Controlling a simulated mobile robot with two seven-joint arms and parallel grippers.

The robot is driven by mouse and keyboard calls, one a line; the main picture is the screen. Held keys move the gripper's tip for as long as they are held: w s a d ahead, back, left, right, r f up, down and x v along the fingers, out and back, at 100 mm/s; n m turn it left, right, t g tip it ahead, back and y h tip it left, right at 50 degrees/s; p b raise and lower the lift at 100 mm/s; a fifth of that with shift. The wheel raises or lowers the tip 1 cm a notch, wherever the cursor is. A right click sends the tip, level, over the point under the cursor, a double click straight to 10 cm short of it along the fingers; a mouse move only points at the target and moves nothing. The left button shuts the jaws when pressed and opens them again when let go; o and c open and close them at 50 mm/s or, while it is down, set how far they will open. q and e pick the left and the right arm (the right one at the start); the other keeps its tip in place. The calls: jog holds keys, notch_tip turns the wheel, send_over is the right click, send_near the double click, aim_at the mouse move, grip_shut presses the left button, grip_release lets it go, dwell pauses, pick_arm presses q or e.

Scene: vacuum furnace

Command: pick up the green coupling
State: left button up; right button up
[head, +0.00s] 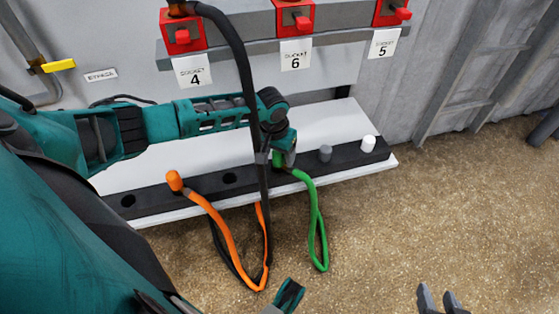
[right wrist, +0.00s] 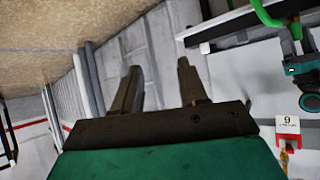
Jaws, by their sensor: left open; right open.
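The green coupling (head: 278,159) stands in the dark rack strip on the white ledge in the head view, with its green hose (head: 316,215) looping over the front edge. My left gripper (head: 285,157) points down right at the coupling and partly hides it. Its jaws are open, and I cannot tell whether they touch the coupling. In the right wrist view the green hose (right wrist: 264,12) and part of my left gripper (right wrist: 300,69) show at the upper right. My right gripper (head: 440,298) is open and empty at the bottom right, far from the coupling; its fingers (right wrist: 160,80) also fill the right wrist view.
An orange coupling (head: 174,181) with a looped hose stands to the left. Grey (head: 325,153) and white (head: 368,143) caps stand to the right. A black hose (head: 243,62) hangs down in front of my left wrist. Red sockets (head: 295,18) line the wall above.

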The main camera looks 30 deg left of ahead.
pick_arm(q)
jog(key=shift+f, duration=0.35)
grip_shut()
dwell(0.4)
